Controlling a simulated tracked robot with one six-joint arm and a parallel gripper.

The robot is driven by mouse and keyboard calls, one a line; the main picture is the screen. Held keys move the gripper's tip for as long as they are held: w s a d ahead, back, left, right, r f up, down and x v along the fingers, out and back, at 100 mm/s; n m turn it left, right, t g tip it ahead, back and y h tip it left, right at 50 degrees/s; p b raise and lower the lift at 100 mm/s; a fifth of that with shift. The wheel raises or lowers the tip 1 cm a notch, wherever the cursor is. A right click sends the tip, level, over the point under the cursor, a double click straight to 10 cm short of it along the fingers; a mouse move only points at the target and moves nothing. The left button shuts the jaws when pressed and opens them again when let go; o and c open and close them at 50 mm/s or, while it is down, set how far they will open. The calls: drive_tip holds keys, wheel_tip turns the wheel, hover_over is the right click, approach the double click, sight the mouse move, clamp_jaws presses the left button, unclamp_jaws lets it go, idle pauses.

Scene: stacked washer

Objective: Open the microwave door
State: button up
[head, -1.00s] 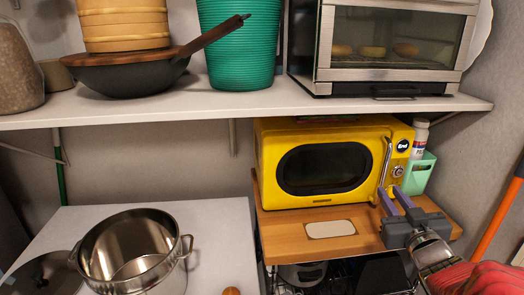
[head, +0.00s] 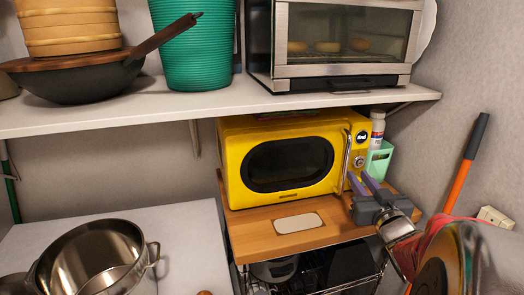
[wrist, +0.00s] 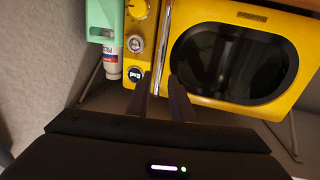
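The yellow microwave (head: 290,203) stands on a wooden board, its door (head: 288,165) shut, with a dark oval window. A chrome vertical handle (head: 346,160) runs along the door's right edge, beside the control strip. In the wrist view the microwave appears upside down, with the door (wrist: 232,58) at the right and the handle (wrist: 163,38) ahead of the fingers. My gripper (head: 361,178) is in front of the handle's lower part. Its two purple-grey fingers are apart and empty, and in the wrist view my gripper (wrist: 161,84) points at the handle. Whether they touch it, I cannot tell.
A mint-green holder (head: 379,158) and a white bottle (head: 377,125) stand right of the microwave. A shelf (head: 240,103) with a toaster oven (head: 345,45) is above. A steel pot (head: 95,262) stands at the lower left. An orange-shafted tool (head: 458,187) leans at the right wall.

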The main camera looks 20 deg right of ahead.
sight(347, 161)
drive_tip(key=x, duration=1)
drive_tip(key=shift+w, duration=0.2)
drive_tip(key=shift+c, duration=0.7)
clamp_jaws()
